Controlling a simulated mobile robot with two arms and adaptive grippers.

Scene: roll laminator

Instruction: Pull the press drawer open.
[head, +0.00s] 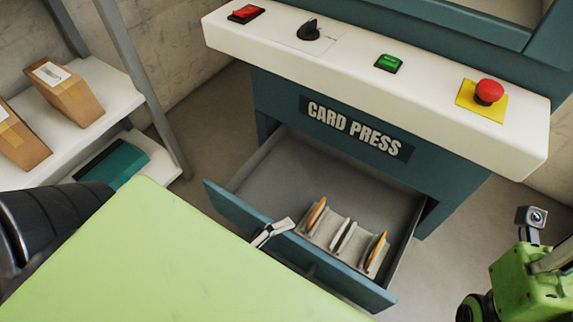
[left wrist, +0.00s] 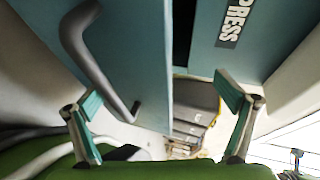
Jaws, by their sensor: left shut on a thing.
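The press drawer (head: 300,165) stands pulled out below the CARD PRESS label, its grey inside showing. A light rack inside it holds orange-edged and pale cards (head: 343,236). The drawer's front (left wrist: 135,60) and its dark bar handle (left wrist: 95,62) show close up in the left wrist view. My left gripper (head: 272,232) is at the drawer's front edge, one fingertip visible there. In the left wrist view its teal-padded fingers (left wrist: 165,125) stand apart around the drawer front; the exact contact is hard to see.
The white control panel (head: 350,70) with a knob, buttons and a red stop button (head: 489,92) overhangs the drawer. A shelf (head: 100,112) with brown packages stands at the left. My green arm hides part of the drawer front.

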